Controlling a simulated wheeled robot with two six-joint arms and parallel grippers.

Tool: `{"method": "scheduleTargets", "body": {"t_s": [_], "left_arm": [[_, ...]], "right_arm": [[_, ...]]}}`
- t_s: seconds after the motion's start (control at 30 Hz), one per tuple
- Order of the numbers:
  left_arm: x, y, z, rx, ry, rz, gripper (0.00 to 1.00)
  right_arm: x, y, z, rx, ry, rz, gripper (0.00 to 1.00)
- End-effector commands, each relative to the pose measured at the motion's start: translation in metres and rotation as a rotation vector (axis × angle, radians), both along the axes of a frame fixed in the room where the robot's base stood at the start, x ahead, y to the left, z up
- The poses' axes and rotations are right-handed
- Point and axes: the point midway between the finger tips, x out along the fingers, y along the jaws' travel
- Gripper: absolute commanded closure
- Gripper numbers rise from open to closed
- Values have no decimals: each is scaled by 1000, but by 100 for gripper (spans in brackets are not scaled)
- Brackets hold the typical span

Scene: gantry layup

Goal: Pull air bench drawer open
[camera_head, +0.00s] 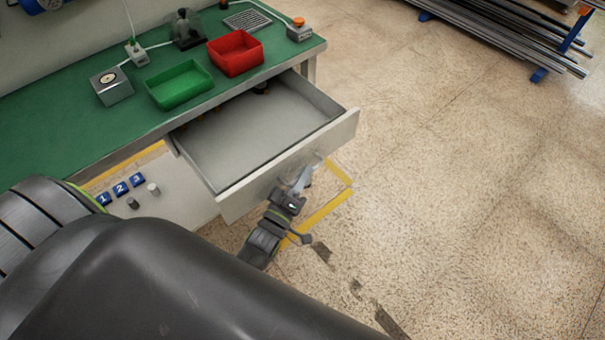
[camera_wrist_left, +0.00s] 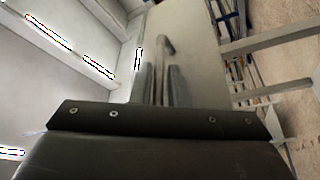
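The air bench drawer (camera_head: 262,140) stands pulled well out from under the green-topped bench (camera_head: 45,140). Its pale front panel (camera_head: 240,201) faces the lower right. My left gripper (camera_head: 301,181) is at the outer face of that panel. In the left wrist view the two grey fingers (camera_wrist_left: 162,86) lie either side of the drawer's bar handle (camera_wrist_left: 168,46) and appear shut on it. The handle is mostly hidden by the gripper in the head view. My right gripper is not in view.
On the bench are a green bin (camera_head: 180,86), a red bin (camera_head: 235,53), a silver box with a round top (camera_head: 111,86) and a box with an orange button (camera_head: 299,30). Metal bars (camera_head: 500,35) lie on a rack at upper right. The floor (camera_head: 450,170) right of the drawer is clear.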

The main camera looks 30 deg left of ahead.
Motion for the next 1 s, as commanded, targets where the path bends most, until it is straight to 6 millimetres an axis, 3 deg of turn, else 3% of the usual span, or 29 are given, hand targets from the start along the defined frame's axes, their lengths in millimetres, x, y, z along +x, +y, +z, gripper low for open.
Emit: {"method": "scheduleTargets", "body": {"t_s": [0.1,0.37,0.53,0.67,1.0], "left_arm": [[0,0,0,0,0,0,69],[0,0,1,0,-1,0,69],[-11,1,-3,0,0,0,69],[-34,2,-8,-1,3,2,69],[-115,6,-26,0,3,2,69]], "right_arm": [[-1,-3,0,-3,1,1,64],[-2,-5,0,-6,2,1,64],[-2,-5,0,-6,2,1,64],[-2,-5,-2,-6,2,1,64],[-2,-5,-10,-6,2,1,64]]}}
